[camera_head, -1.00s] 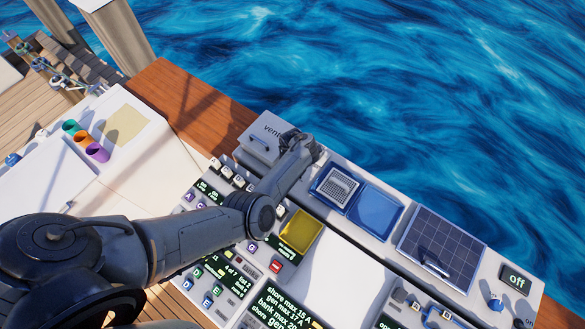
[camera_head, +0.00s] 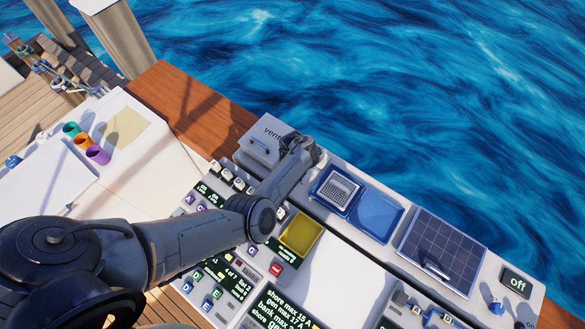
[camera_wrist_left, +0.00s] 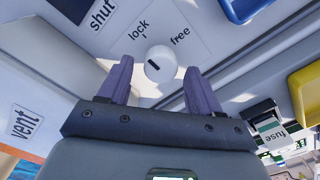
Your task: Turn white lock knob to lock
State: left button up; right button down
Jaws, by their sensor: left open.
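The white lock knob (camera_wrist_left: 159,64) shows in the left wrist view, on a white panel marked "lock" and "free".
A blue tray (camera_head: 376,213) with a grey grille beside it and a dark solar panel (camera_head: 440,249) lie to the right. A yellow tray (camera_head: 301,233) and button panels lie in front. Water is beyond the edge. In the wrist view a "fuse" part (camera_wrist_left: 267,124) stands at right.

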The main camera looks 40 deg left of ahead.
pick_arm(q)
notch_tip(320, 180, up, 11)
jog(key=p, duration=0.3)
jog(key=shift+f, duration=0.15)
dwell(0.4)
jog(key=s+a+m, duration=0.1)
jog(key=a, duration=0.1)
jog(key=a+m+t+y, duration=0.1)
jog(key=a+m, duration=0.1)
jog(key=s+a+m, duration=0.1)
jog(key=a+m, duration=0.1)
jog(key=shift+s+a+r+t+p, duration=0.2)
jog(key=shift+s+r+t+p, duration=0.15)
jog(key=shift+t+p, duration=0.05)
jog(key=s+d+r+m+t+p, duration=0.1)
jog(key=s+d+r+m, duration=0.6)
jog(key=s+m, duration=0.3)
jog(key=s+d+r+m+h, duration=0.1)
jog(key=s+d+r+m, duration=0.6)
jog(key=s+d+m, duration=0.3)
jog(key=s+m, duration=0.1)
jog(key=m, duration=0.2)
jog(key=shift+s+d+r+t+p, duration=0.2)
jog(key=shift+d+r+t+p, duration=0.05)
jog(key=shift+t+p, duration=0.15)
